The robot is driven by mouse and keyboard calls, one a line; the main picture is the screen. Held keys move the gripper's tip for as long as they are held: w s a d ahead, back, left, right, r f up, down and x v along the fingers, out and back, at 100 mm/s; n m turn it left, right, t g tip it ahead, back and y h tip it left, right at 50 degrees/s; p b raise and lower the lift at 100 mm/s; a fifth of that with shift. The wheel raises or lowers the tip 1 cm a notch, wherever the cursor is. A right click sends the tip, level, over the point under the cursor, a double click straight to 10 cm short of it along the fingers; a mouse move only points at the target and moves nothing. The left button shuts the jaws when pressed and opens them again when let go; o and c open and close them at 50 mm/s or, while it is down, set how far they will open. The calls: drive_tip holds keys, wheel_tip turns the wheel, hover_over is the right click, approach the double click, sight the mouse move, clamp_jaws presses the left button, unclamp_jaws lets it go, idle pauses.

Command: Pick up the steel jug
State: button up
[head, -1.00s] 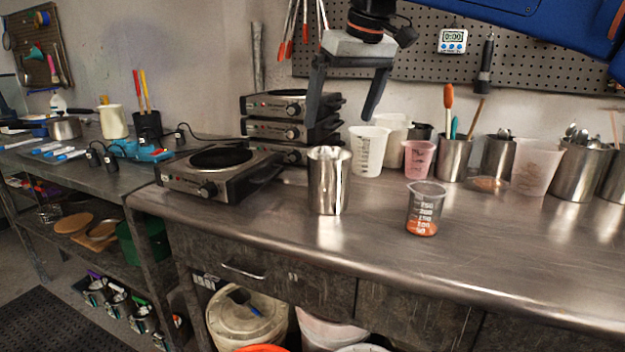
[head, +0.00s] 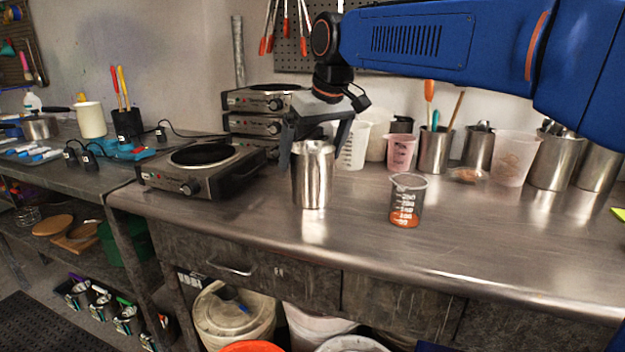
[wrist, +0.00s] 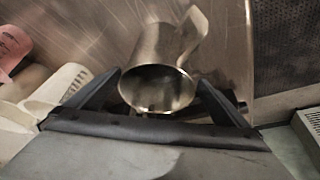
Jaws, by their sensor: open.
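The steel jug (head: 313,178) stands upright on the steel counter, just right of the front hot plate. It also shows in the wrist view (wrist: 158,88), with its open mouth toward the camera and its handle pointing up and right. My gripper (head: 316,152) is at the jug's top in the head view. In the wrist view my gripper (wrist: 158,86) has its two dark fingers apart, one on each side of the jug's mouth. I cannot tell whether either finger touches it.
A small beaker with orange contents (head: 407,200) stands to the right of the jug. A front hot plate (head: 200,170) is to the left, with stacked hot plates (head: 262,118) behind it. White (head: 354,145) and pink cups (head: 400,152) stand behind. The counter front (head: 400,250) is clear.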

drive_tip(key=x, duration=0.4)
drive_tip(key=shift+d+f, duration=0.15)
drive_tip(key=shift+f, duration=0.2)
drive_tip(key=shift+r, duration=0.1)
drive_tip(key=c, duration=1.8)
drive_tip(key=shift+r, duration=0.15)
drive_tip(key=shift+r, duration=4.7)
